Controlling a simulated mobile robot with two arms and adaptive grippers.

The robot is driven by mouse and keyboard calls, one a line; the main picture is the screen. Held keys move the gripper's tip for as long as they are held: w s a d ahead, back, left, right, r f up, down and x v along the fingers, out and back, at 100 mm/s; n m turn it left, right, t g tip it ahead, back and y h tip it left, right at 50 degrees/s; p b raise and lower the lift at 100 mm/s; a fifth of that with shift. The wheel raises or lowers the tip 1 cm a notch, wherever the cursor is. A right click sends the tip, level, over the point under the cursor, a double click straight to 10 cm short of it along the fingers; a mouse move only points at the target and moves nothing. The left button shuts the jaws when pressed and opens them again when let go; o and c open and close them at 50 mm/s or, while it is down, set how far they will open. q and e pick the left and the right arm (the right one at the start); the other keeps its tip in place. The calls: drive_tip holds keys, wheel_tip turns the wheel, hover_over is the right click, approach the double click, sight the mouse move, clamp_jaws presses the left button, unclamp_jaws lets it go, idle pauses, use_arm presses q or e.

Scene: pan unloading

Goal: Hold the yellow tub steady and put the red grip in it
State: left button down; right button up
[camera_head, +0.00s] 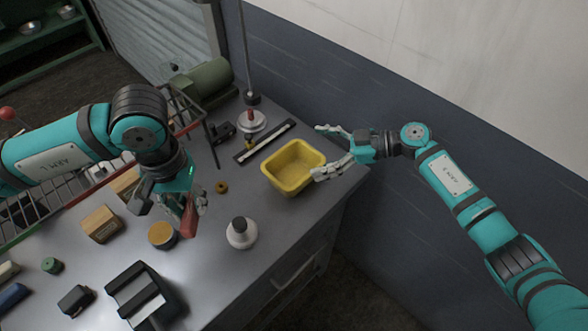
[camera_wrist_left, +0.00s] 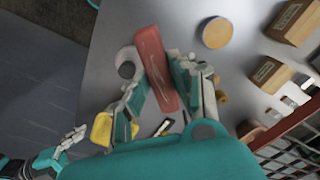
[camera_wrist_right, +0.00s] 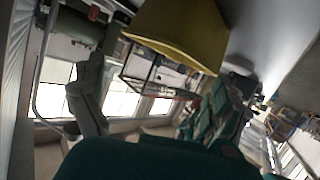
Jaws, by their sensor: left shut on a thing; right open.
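The yellow tub (camera_head: 293,167) stands on the grey table near its right edge, upright, and looks empty. My right gripper (camera_head: 318,152) is open at the tub's right side, its fingers spread near the rim; I cannot tell whether they touch it. The tub also fills the top of the right wrist view (camera_wrist_right: 182,30). My left gripper (camera_head: 192,206) is shut on the red grip (camera_head: 189,217) and holds it above the table, left of the tub. In the left wrist view the red grip (camera_wrist_left: 156,68) sits between the fingers.
A white round item with a dark knob (camera_head: 241,232) stands between my left gripper and the table's front edge. A small brass ring (camera_head: 221,187), a round tan-topped tin (camera_head: 162,235) and a cardboard box (camera_head: 101,224) lie nearby. A dark bar (camera_head: 264,141) lies behind the tub.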

sight(322, 164)
drive_tip(key=d, duration=0.1)
drive_tip(key=f+g+h, duration=0.1)
drive_tip(key=d, duration=0.1)
drive_tip(key=shift+s+d+f+g, duration=0.25)
drive_tip(key=shift+s+d+g, duration=0.05)
drive_tip(key=shift+d, duration=0.05)
drive_tip(key=shift+s+d+f+h, duration=0.1)
drive_tip(key=shift+d+f+h, duration=0.1)
drive_tip(key=shift+d+h, duration=0.1)
use_arm(q)
drive_tip(key=shift+f, duration=0.2)
use_arm(e)
drive_tip(key=shift+a+f, duration=0.15)
use_arm(q)
wheel_tip(322, 164, down, 4)
drive_tip(key=b, duration=0.4)
use_arm(e)
drive_tip(key=x, duration=0.6)
drive_tip(key=shift+s+f, duration=0.1)
drive_tip(key=shift+s, duration=0.05)
use_arm(q)
drive_tip(key=shift+r, duration=0.45)
use_arm(e)
drive_tip(key=shift+x, duration=1.75)
